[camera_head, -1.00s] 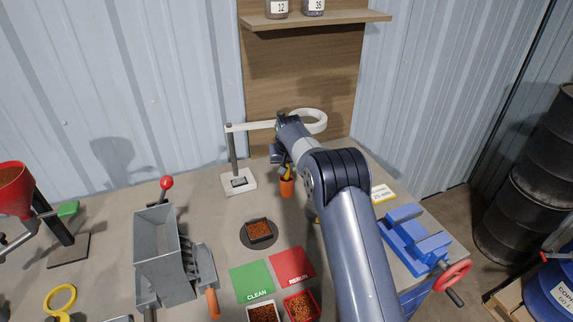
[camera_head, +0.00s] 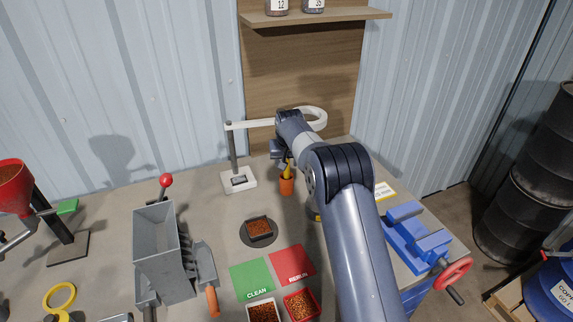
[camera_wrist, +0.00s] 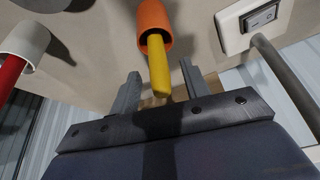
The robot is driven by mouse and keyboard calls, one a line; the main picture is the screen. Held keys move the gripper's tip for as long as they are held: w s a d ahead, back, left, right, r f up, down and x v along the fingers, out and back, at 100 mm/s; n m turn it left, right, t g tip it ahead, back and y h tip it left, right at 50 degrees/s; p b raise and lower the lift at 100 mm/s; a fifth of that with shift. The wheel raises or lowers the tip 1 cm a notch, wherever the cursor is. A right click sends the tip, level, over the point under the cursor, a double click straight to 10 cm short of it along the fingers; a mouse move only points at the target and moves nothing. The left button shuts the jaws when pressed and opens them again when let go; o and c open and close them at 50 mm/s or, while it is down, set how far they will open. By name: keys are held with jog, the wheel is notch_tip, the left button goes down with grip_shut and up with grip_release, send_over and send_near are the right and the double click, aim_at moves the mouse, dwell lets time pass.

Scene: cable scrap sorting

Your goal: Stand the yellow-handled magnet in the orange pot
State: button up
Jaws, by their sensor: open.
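The orange pot (camera_head: 287,187) stands on the bench below my gripper, right of the white lamp base. The yellow-handled magnet (camera_head: 287,168) stands in the pot with its handle sticking up. In the wrist view the yellow handle (camera_wrist: 159,68) comes out of the mouth of the orange pot (camera_wrist: 153,20), leaning a little within it. The magnet's lower end is hidden inside the pot. My gripper (camera_wrist: 158,85) is open, with one finger on each side of the handle's upper end and gaps showing on both sides.
A lamp with a white base (camera_head: 238,180) and ring head stands close left of the pot. A dark tray of granules (camera_head: 259,229) sits nearer on the bench. A blue vise (camera_head: 415,238) is at right. A red rod in a white holder (camera_wrist: 22,45) shows in the wrist view.

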jog(key=b+v, duration=0.1)
jog(key=v, duration=0.8)
jog(key=shift+b, duration=0.4)
jog(key=shift+s+r, duration=0.1)
jog(key=p+x, duration=0.2)
jog(key=x, duration=0.9)
jog(key=shift+r+p, duration=0.1)
jog(key=shift+p, duration=0.3)
jog(key=shift+r+p, duration=0.85)
jog(key=shift+r, duration=0.75)
